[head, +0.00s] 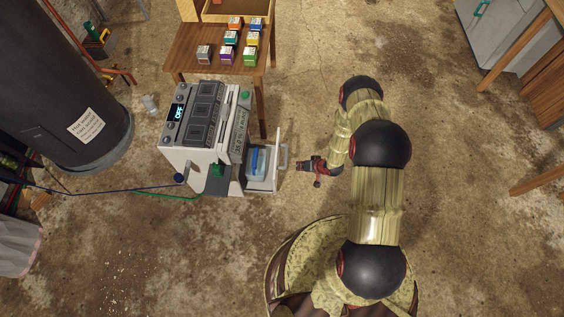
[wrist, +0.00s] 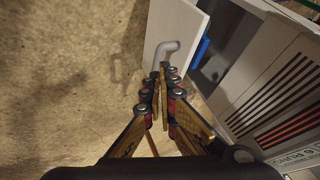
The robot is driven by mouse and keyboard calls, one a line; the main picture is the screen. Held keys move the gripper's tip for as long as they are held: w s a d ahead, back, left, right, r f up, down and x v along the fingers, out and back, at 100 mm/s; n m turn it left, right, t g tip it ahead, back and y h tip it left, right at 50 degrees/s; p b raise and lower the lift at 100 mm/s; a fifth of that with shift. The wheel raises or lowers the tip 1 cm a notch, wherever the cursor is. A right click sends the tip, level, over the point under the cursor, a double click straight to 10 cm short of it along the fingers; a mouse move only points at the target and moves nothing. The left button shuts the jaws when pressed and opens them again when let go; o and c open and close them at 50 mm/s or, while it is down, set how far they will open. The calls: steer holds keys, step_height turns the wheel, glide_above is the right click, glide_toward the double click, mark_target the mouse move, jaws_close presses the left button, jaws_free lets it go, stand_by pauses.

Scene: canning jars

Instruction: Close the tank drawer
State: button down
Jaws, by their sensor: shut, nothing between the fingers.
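The tank drawer (head: 276,160) stands open, out of the right side of a grey-and-white machine (head: 207,130) in the head view. A blue item (head: 259,161) shows inside the opening. The drawer's white front panel (wrist: 180,22) is upright in the wrist view, with a grey bent handle (wrist: 172,48) on its outer face. My gripper (head: 301,164) is just right of the handle in the head view. In the wrist view its fingers (wrist: 165,76) are shut and empty, with the tips close to the handle; I cannot tell whether they touch it.
A wooden table (head: 187,58) with small coloured boxes stands behind the machine. A dark cylinder (head: 62,90) stands at the left, with a blue cord (head: 110,191) running to the machine. The concrete floor right of the drawer is clear around my arm.

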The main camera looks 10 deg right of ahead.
steer(key=b, duration=0.5)
glide_above(282, 168)
steer(key=d, duration=0.1)
step_height(282, 168, down, 8)
steer(key=shift+s+d+r, duration=0.1)
steer(key=shift+s+r, duration=0.05)
steer(key=shift+r, duration=0.1)
steer(key=shift+a+m, duration=0.3)
steer(key=shift+a, duration=0.2)
